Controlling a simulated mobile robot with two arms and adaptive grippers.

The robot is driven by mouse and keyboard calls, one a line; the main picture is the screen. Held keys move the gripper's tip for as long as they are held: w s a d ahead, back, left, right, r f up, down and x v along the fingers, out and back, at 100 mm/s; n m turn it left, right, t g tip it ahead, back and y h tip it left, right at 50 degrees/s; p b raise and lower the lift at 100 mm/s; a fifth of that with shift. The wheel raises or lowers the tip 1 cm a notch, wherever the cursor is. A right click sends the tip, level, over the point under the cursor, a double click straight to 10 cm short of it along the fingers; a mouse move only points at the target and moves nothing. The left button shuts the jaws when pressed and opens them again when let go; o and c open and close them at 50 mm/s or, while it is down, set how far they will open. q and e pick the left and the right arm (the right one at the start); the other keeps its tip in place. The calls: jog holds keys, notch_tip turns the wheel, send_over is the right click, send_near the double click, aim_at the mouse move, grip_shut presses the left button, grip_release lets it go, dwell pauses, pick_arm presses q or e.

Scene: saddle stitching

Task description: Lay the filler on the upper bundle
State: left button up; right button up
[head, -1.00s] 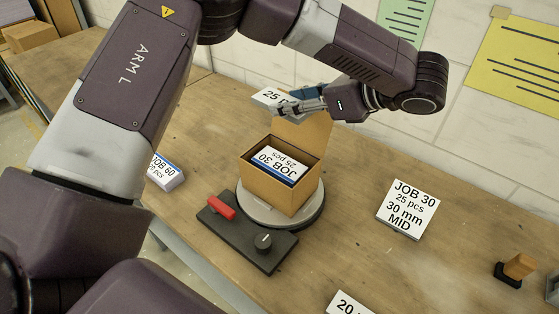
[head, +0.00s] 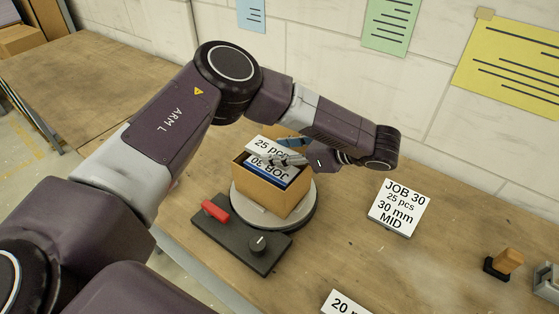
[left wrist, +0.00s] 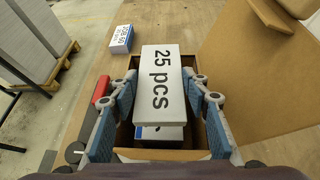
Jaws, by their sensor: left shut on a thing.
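The filler (head: 268,147), a white block printed "25 pcs", is held in my left gripper (head: 284,154) just over the open cardboard box (head: 262,191). In the left wrist view, the gripper's two blue fingers close on both long sides of the filler (left wrist: 160,85). The upper bundle (head: 265,168), white and blue and printed "JOB 30", lies in the box beneath it. Only its near end (left wrist: 160,133) shows below the filler in the left wrist view. I cannot tell whether filler and bundle touch. My right gripper is not in view.
The box stands on a round grey turntable (head: 302,221), beside a dark base with a red handle (head: 214,210) and a knob (head: 258,243). A "JOB 30" card (head: 399,208) and a wooden-handled stamp (head: 508,261) are at right. A "JOB 60" bundle (left wrist: 122,38) lies outside the box.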

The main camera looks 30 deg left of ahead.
pick_arm(q)
jog(key=shift+f, duration=2.05)
jog(key=o, duration=1)
jog(key=shift+f, duration=0.15)
jog(key=shift+r, duration=0.25)
jog(key=b+v, duration=0.1)
jog(key=v, duration=1.1)
jog(key=shift+f, duration=0.1)
